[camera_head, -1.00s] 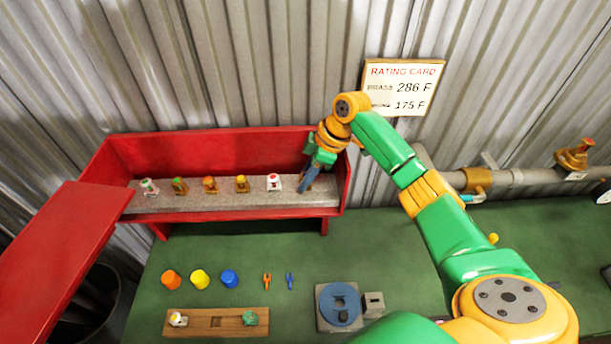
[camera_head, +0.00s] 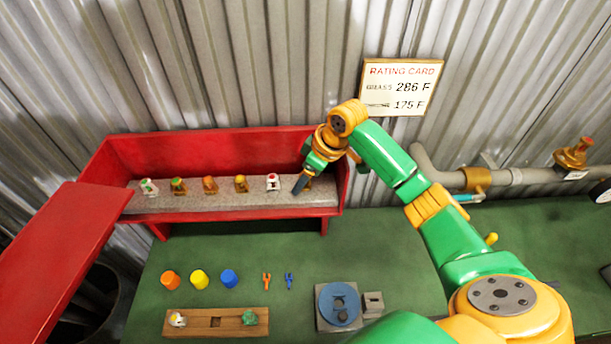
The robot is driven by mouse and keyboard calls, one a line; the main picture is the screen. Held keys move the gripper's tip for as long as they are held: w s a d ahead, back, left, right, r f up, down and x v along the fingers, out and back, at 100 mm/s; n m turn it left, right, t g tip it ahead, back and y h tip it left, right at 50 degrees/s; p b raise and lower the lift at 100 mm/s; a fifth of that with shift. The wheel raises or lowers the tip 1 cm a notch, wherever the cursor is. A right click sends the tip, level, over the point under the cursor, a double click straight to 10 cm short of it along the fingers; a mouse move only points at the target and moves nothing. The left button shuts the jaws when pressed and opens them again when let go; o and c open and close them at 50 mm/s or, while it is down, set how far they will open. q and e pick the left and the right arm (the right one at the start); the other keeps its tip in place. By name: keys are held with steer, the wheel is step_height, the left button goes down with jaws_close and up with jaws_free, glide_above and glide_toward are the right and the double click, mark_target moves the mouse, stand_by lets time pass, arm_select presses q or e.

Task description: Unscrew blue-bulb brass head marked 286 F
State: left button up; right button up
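A row of small heads stands on the grey shelf (camera_head: 225,203) of the red open box: a white-and-green one (camera_head: 149,187), a green-and-brass one (camera_head: 178,186), an orange-and-brass one (camera_head: 210,185), a yellow-and-brass one (camera_head: 241,184) and a white-and-red one (camera_head: 273,182). My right gripper (camera_head: 300,185) points down at the right end of this row, right of the white-and-red head. A small brass-coloured bit shows beside its fingers, mostly hidden. I cannot make out a blue bulb or head markings. Whether the fingers are open is unclear. My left gripper is out of view.
A rating card (camera_head: 402,87) on the wall reads brass 286 F and 175 F. On the green bench lie orange (camera_head: 170,280), yellow (camera_head: 200,280) and blue (camera_head: 229,278) caps, two small forked pieces, a wooden block (camera_head: 190,321) and a round blue fixture (camera_head: 339,304). A pipe runs at right.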

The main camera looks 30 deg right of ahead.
steer(key=m+h, duration=0.1)
steer(key=m, duration=0.2)
steer(key=m+t+h, duration=0.1)
steer(key=m, duration=0.2)
steer(key=shift+a+m, duration=0.15)
steer(key=shift+m, duration=0.25)
steer(key=m+h, duration=0.2)
steer(key=m, duration=0.3)
steer(key=shift+g, duration=0.3)
jaws_close()
steer(key=shift+n, duration=0.4)
steer(key=c, duration=0.7)
jaws_free()
jaws_close()
steer(key=shift+r, duration=0.15)
steer(key=shift+r, duration=1.35)
